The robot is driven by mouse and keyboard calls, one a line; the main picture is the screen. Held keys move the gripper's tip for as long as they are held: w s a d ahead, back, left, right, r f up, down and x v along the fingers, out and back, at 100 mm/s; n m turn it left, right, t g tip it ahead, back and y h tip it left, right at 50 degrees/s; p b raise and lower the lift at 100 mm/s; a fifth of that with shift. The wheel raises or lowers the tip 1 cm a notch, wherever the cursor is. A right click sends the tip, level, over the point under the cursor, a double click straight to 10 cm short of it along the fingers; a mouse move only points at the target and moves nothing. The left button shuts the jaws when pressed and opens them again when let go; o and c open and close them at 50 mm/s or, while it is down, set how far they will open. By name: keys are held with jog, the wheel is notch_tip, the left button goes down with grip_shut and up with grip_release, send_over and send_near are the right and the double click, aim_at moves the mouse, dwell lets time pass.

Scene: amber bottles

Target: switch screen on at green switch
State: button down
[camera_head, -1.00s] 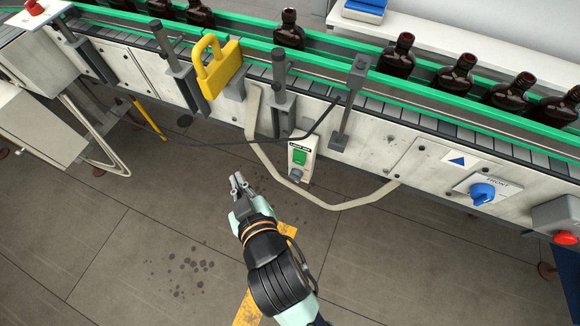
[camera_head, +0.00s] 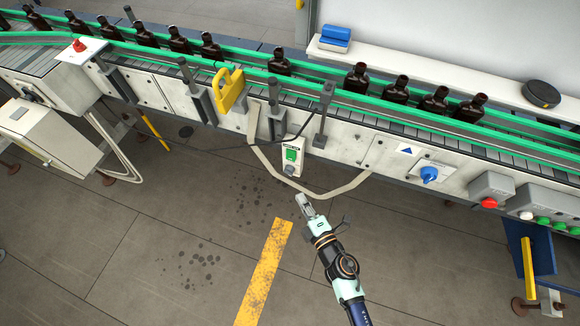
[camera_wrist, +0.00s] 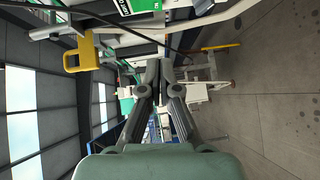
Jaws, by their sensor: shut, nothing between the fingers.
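The green switch (camera_head: 291,155) sits on a small white panel on the front of the conveyor, with a grey knob below it. In the wrist view part of this panel with its green patch (camera_wrist: 140,5) shows at the top edge, cut off by the frame. My gripper (camera_head: 301,198) is shut and empty. In the head view it is below and slightly right of the switch, apart from it. In the wrist view the closed fingers (camera_wrist: 160,68) point away from the camera and the switch panel lies above them. I cannot tell any screen's state.
A beige cable (camera_head: 345,188) loops below the switch panel. A yellow padlock shape (camera_head: 229,92) is on the conveyor front to the left. A blue knob (camera_head: 429,174) and red button (camera_head: 489,202) are to the right. Amber bottles (camera_head: 356,78) stand on the belt. The floor is open.

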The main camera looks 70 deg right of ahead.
jog(key=shift+w+d, duration=0.1)
jog(key=b, duration=0.2)
send_near(288, 159)
jog(key=x, duration=0.6)
jog(key=shift+w+a, duration=0.15)
jog(key=shift+a, duration=0.1)
jog(key=shift+d, duration=0.3)
